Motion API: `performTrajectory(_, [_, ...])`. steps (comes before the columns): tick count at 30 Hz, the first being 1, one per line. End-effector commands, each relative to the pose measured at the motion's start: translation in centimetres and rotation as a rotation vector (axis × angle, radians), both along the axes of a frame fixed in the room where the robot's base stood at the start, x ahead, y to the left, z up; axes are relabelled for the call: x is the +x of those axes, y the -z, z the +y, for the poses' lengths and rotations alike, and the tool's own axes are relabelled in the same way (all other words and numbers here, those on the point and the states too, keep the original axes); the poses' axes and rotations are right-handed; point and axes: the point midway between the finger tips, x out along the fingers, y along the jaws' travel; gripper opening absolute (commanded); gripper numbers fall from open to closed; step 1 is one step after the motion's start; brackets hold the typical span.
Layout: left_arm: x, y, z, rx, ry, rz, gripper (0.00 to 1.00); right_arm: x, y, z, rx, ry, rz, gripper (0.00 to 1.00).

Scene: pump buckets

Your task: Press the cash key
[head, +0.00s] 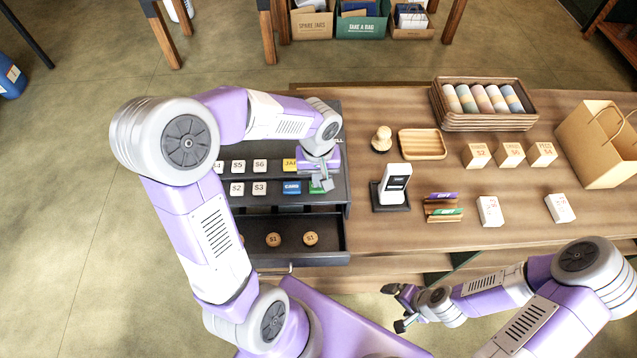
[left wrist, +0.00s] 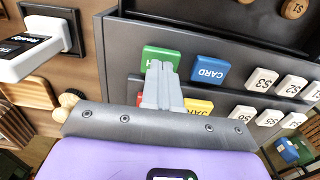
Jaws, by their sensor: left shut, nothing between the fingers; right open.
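The green key (head: 315,188), with only an H of its label showing in the left wrist view (left wrist: 150,52), sits on the dark cash register (head: 335,125). It is right of the blue CARD key (head: 292,187) in the head view. My left gripper (head: 326,184) is shut and empty, pointing down at the green key and hiding part of it. In the left wrist view its fingertips (left wrist: 158,68) overlap the green key; I cannot tell whether they touch it. My right gripper (head: 402,308) is open and empty, in front of the counter.
The open drawer (head: 347,235) below the keys holds round $1 pieces. A white card reader (head: 395,182) stands right of the register. Number keys and a yellow key (head: 289,165) surround the area. Small boxes, a tray (head: 423,144) and a paper bag (head: 600,145) stand further right.

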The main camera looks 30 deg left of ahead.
Motion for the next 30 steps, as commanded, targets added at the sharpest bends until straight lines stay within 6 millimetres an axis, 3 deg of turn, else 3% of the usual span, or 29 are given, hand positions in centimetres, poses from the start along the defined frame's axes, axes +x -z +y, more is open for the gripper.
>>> performTrajectory(19, [0.0, -5.6, 0.0, 0.000, -0.001, -0.002, 0.00, 0.0, -4.1, 0.0, 0.000, 0.000, 0.000, 0.93])
performTrajectory(30, [0.0, -5.8, 0.0, 0.000, -0.001, 0.000, 0.00, 0.0, -4.2, 0.0, 0.000, 0.000, 0.000, 0.93])
